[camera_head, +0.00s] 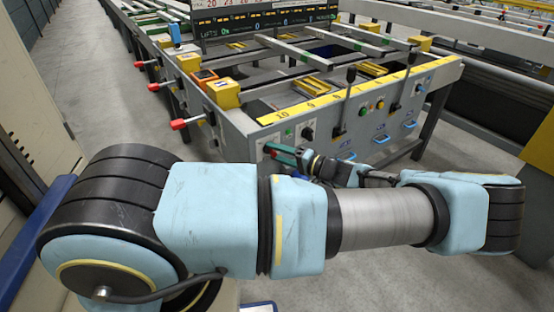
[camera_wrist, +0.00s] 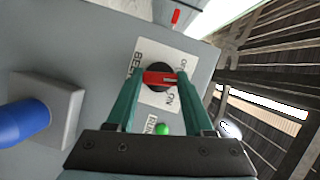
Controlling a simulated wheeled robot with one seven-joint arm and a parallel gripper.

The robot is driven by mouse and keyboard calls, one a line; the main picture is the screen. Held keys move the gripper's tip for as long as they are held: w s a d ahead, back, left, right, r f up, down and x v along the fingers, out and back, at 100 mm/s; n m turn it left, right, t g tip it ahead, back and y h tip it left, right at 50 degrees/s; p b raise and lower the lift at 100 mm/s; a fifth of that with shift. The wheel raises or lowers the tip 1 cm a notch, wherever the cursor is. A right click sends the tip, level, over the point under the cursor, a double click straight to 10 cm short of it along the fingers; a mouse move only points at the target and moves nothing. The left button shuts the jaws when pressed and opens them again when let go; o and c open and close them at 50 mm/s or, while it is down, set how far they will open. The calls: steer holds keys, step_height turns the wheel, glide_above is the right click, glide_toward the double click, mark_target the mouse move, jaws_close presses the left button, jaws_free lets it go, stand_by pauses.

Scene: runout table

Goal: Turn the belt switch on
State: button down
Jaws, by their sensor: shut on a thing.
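The belt switch (camera_wrist: 158,77) is a black round knob with a red bar on a white plate (camera_wrist: 153,102) marked BELT, OFF and ON. The red bar lies across the wrist picture. Its right end is near the OFF and ON words, but I cannot tell which it points to. My gripper (camera_wrist: 160,80) has its two green fingers on either side of the red bar, shut on it.
A green lamp (camera_wrist: 162,129) with a RUN label is beside the plate. A blue knob on a grey block (camera_wrist: 60,105) stands out at the left. Red-tipped levers (camera_head: 180,124) and black upright levers (camera_head: 345,100) stick out from the runout table (camera_head: 232,128).

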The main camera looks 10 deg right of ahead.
steer(key=m+b, duration=0.1)
steer(key=m+t+y, duration=0.1)
steer(key=m, duration=0.1)
steer(key=m+b, duration=0.1)
steer(key=m, duration=0.1)
steer(key=shift+f+b, duration=0.3)
steer(key=shift+b, duration=0.05)
steer(key=m+t, duration=0.1)
steer(key=m, duration=0.2)
steer(key=m+t+b, duration=0.1)
steer(key=m+t, duration=0.1)
steer(key=m, duration=0.1)
steer(key=shift+m+y, duration=0.3)
steer(key=shift+m, duration=0.5)
steer(key=shift+c, duration=1.4)
jaws_free()
steer(key=shift+s, duration=0.1)
steer(key=b+v, duration=0.2)
steer(key=v, duration=0.8)
steer(key=shift+s+d+f, duration=0.15)
steer(key=shift+s+f, duration=0.05)
steer(key=shift+s, duration=0.05)
